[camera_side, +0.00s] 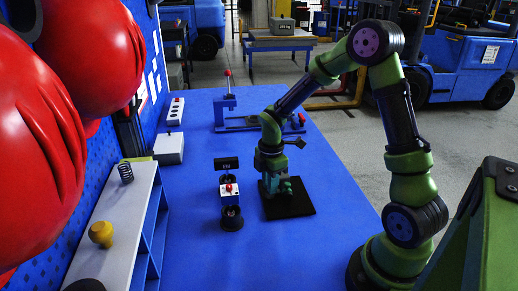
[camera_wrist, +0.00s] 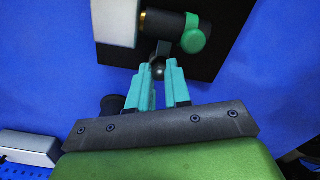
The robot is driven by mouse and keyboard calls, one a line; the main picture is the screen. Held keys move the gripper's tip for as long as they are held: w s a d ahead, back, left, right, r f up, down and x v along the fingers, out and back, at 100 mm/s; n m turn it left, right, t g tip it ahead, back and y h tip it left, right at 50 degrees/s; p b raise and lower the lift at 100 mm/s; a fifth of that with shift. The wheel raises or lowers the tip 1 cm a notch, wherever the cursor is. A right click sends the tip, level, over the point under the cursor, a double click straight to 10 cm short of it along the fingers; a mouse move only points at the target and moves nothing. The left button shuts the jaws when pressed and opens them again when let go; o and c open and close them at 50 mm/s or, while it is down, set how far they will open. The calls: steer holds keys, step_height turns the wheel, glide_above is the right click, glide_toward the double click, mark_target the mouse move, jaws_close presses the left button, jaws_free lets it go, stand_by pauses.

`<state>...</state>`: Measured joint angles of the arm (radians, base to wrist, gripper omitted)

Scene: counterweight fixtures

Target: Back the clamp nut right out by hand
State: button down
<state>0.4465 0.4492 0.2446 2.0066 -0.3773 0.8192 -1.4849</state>
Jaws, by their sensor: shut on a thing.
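The clamp fixture stands on a black base plate (camera_side: 292,210) on the blue table. In the wrist view it shows a pale block (camera_wrist: 114,22), a dark cylinder (camera_wrist: 165,22) with a brass-coloured ring, and a green knob (camera_wrist: 195,36). A short dark grey piece with a rounded end (camera_wrist: 158,70) sticks out below the cylinder; I cannot tell whether it belongs to the clamp nut. My gripper (camera_wrist: 160,84) has its teal fingers shut on this piece, one on each side. In the side view my gripper (camera_side: 271,186) points down over the plate and partly hides the fixture.
A small stand with a black display (camera_side: 227,164) and a red-buttoned box (camera_side: 230,192) is close left of the plate. A grey shelf (camera_side: 115,225) with a spring and a yellow knob runs along the left. A blue fixture (camera_side: 240,124) lies behind. The table's right side is clear.

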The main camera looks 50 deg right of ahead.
steer(key=c, duration=1.1)
jaws_free()
steer(key=shift+o, duration=0.2)
steer(key=shift+r, duration=0.1)
step_height(320, 180, up, 17)
